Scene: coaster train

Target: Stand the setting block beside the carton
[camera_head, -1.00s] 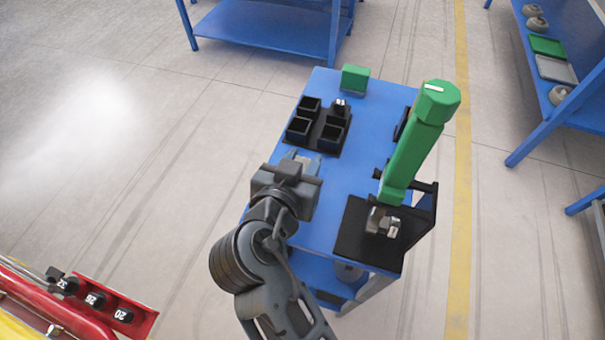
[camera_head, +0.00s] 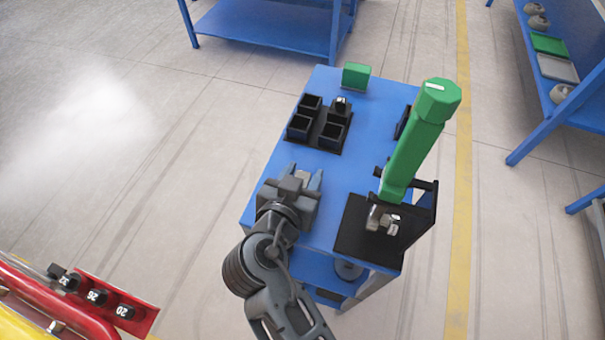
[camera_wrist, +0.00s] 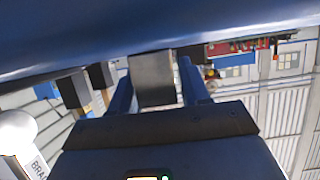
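My gripper (camera_head: 304,178) is over the near left part of the blue table. A grey block (camera_wrist: 152,78), which looks like the setting block, sits between its two fingers in the wrist view, and the fingers appear closed on it. In the head view only a small pale part of the block (camera_head: 302,175) shows between the fingers. Whether it touches the tabletop is not clear. A small green box (camera_head: 355,76), the likeliest carton, stands at the table's far edge, well apart from my gripper.
A black tray (camera_head: 322,141) with several square cups is on the blue table (camera_head: 352,172), beyond my gripper. A tall green tool (camera_head: 408,150) stands on a black stand (camera_head: 352,238) at the right. Bare tabletop lies between the tray and the stand.

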